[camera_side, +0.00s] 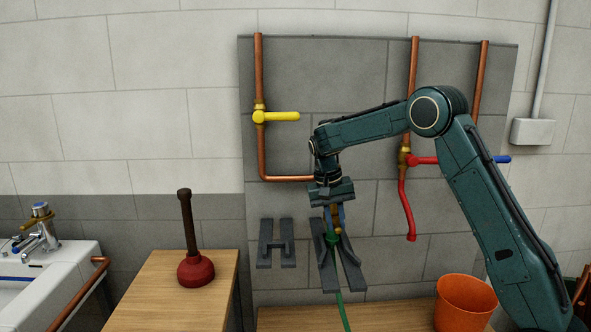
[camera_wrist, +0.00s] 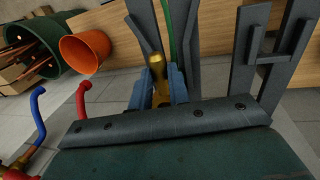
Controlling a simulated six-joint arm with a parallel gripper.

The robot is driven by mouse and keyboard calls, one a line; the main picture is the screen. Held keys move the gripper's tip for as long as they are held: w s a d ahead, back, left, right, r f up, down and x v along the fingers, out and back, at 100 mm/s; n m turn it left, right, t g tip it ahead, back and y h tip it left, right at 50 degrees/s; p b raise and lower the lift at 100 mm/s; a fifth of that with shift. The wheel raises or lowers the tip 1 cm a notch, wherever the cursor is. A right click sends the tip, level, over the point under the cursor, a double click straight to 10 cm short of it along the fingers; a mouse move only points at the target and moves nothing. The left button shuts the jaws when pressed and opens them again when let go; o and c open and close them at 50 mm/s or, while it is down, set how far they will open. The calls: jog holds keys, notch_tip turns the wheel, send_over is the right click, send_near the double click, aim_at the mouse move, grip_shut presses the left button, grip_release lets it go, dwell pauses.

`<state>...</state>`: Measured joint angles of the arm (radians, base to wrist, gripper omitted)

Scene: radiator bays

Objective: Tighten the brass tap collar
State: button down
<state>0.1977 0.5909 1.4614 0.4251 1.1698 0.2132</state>
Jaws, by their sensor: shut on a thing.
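The chrome tap (camera_side: 40,232) stands on the white basin at far left, with a blue mark on top. A brass collar (camera_side: 39,219) sits around it below the top. My gripper (camera_side: 334,214) points down in front of the grey wall panel, well to the right of the tap. In the wrist view my gripper (camera_wrist: 158,88) has its blue fingers shut on a brass hose fitting (camera_wrist: 156,66). A green hose (camera_side: 343,312) runs down from the fitting. The fitting is at a dark grey forked holder (camera_side: 350,273); whether it touches the holder is unclear. The tap is outside the wrist view.
An empty grey holder (camera_side: 277,244) is left of the occupied one. A plunger (camera_side: 196,270) stands on a wooden top between basin and panel. An orange bucket (camera_side: 464,303) is at right. Copper pipes carry yellow (camera_side: 283,116), red (camera_side: 424,160) and blue (camera_side: 503,159) handles.

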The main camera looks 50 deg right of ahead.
jog(key=shift+w, duration=0.1)
jog(key=c, duration=1.3)
grip_release()
jog(key=shift+r, duration=0.1)
jog(key=shift+w+a+r, duration=0.15)
jog(key=shift+r, duration=1)
jog(key=shift+w+a+r, duration=0.2)
jog(key=shift+r, duration=1)
jog(key=shift+w+a+r, duration=0.15)
jog(key=shift+r, duration=1)
jog(key=shift+r, duration=0.1)
jog(key=shift+r, duration=0.1)
